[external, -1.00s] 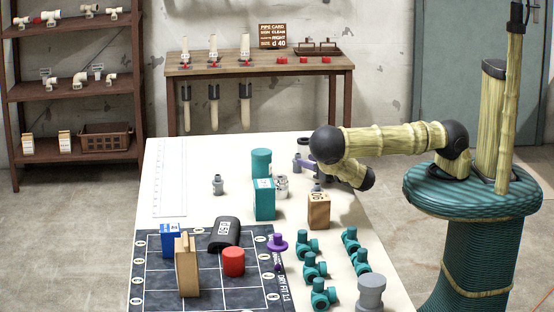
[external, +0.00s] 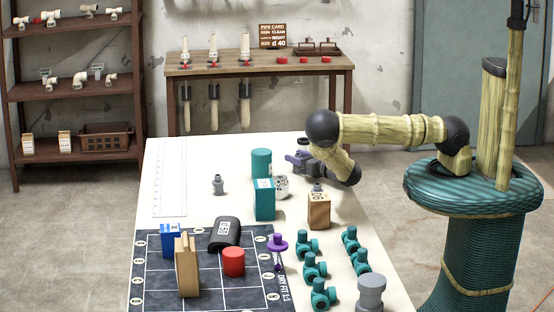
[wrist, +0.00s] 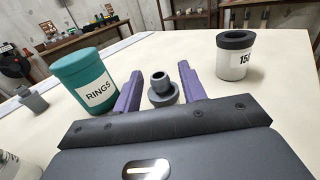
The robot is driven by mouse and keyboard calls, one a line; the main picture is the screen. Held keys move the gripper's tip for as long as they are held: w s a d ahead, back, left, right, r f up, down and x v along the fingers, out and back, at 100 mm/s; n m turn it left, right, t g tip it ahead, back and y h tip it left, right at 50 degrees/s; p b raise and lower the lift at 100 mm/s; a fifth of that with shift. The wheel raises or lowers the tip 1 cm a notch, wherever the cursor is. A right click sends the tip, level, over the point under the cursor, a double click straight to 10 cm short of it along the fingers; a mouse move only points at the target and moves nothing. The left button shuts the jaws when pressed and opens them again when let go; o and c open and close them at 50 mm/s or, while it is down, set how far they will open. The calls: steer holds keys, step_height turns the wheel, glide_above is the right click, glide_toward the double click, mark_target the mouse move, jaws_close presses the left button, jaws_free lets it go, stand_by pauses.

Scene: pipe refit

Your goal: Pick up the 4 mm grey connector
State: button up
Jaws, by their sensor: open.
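My gripper (external: 299,158) is at the far right part of the white table, low and pointing left. In the wrist view its two purple fingers (wrist: 160,76) are apart. A grey stepped connector (wrist: 162,90) stands upright between them, with gaps visible on both sides. No size mark can be read on it. Another grey connector (wrist: 32,100) stands at the left of the wrist view and also on the table in the external view (external: 218,185). A larger grey fitting (external: 371,293) stands at the near right edge.
A teal RINGS canister (wrist: 86,82) stands left of the fingers, and a white container with a dark rim (wrist: 235,58) stands to the right.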

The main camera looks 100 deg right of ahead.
mark_target(298, 154)
steer(key=shift+c, duration=0.4)
jaws_close()
step_height(298, 154, up, 10)
steer(key=shift+p, duration=0.3)
stand_by(0.4)
